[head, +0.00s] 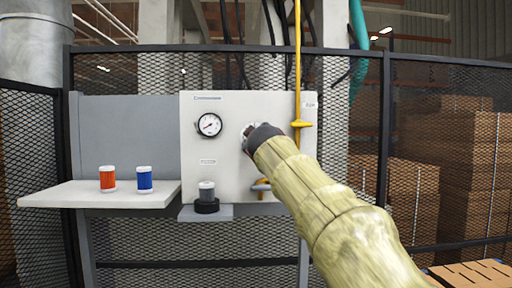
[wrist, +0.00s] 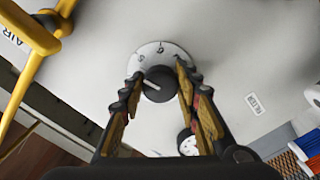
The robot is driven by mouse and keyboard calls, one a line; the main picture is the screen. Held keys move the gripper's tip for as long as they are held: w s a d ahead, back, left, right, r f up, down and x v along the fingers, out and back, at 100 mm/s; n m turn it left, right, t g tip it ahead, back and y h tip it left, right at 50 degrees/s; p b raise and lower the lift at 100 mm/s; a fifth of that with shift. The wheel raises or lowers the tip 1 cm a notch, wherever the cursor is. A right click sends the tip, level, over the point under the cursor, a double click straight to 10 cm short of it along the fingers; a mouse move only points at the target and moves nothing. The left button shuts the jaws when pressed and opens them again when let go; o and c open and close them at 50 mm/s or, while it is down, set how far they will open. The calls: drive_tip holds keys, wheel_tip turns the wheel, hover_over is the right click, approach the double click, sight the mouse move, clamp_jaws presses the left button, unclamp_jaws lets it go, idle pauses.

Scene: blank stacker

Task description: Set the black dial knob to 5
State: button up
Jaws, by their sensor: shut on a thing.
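The black dial knob (wrist: 158,84) sits on a round white numbered plate (wrist: 152,52) on the panel. In the wrist view my gripper (wrist: 159,78) has one finger on each side of the knob and is shut on it. A pale line on the knob slants across its left part; which number it points to is hard to read. The digits are small and partly covered by the fingers. In the head view my gripper (head: 250,136) reaches the panel right of the gauge and hides the knob.
The light panel (head: 225,112) carries a pressure gauge (head: 209,125) and a yellow pipe with a valve handle (head: 301,124). A red container (head: 107,180) and a blue container (head: 144,180) stand on the left shelf (head: 70,196).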

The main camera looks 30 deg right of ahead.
drive_tip(key=shift+w+f+m+b, duration=0.1)
drive_tip(key=shift+f+m+b, duration=0.2)
drive_tip(key=shift+m+b, duration=0.8)
drive_tip(key=shift+m, duration=0.4)
drive_tip(key=o, duration=1.2)
drive_tip(key=shift+r, duration=0.2)
drive_tip(key=shift+c, duration=0.2)
drive_tip(key=v, duration=1.2)
